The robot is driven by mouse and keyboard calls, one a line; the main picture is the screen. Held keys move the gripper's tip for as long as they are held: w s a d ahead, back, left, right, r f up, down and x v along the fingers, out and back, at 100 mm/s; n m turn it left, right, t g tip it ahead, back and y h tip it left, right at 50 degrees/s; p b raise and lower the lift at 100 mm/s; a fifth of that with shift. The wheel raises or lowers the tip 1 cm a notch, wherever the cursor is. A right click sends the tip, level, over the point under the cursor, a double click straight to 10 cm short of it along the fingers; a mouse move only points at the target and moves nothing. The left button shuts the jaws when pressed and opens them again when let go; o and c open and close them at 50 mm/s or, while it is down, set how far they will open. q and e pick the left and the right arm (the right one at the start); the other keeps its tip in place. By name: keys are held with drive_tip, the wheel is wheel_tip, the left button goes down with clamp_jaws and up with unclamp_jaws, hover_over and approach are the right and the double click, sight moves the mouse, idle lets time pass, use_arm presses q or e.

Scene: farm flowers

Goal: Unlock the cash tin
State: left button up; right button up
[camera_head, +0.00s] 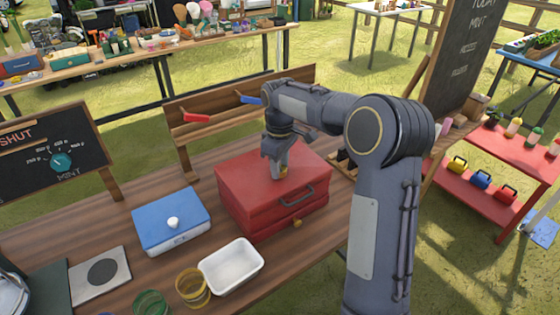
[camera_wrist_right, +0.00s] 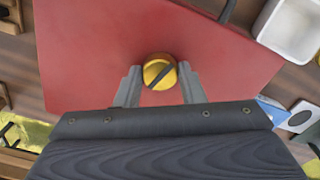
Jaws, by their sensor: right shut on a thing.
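The red cash tin (camera_head: 248,192) stands shut on the wooden table, with a dark handle (camera_head: 297,198) and a small brass knob (camera_head: 297,223) on its front. My right gripper (camera_head: 279,172) points down onto the tin's lid. In the right wrist view its two fingers sit on either side of a round brass lock knob (camera_wrist_right: 158,72) with a dark slanted bar across it, and they are shut on it. The red lid (camera_wrist_right: 85,60) fills most of that view. In the head view my gripper hides the lock knob. My left gripper is not in view.
A blue-lidded box (camera_head: 160,222) with a white knob and a white tray (camera_head: 230,267) stand left of the tin. A wooden rack (camera_head: 250,90) with red and blue levers stands behind it. A chalkboard with a teal dial (camera_head: 62,162) is at the left.

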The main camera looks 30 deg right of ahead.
drive_tip(key=m+p, duration=0.1)
drive_tip(key=m, duration=0.2)
drive_tip(key=shift+r+m, duration=0.15)
drive_tip(key=shift+m, duration=0.25)
drive_tip(key=m+p, duration=0.1)
drive_tip(key=m, duration=0.2)
drive_tip(key=shift+m, duration=0.3)
drive_tip(key=m+p, duration=0.1)
drive_tip(key=m, duration=0.2)
drive_tip(key=shift+m, duration=0.3)
drive_tip(key=shift+w+m+p, duration=0.1)
drive_tip(key=shift+m+p, duration=0.45)
drive_tip(key=shift+m, duration=0.95)
drive_tip(key=o, duration=1)
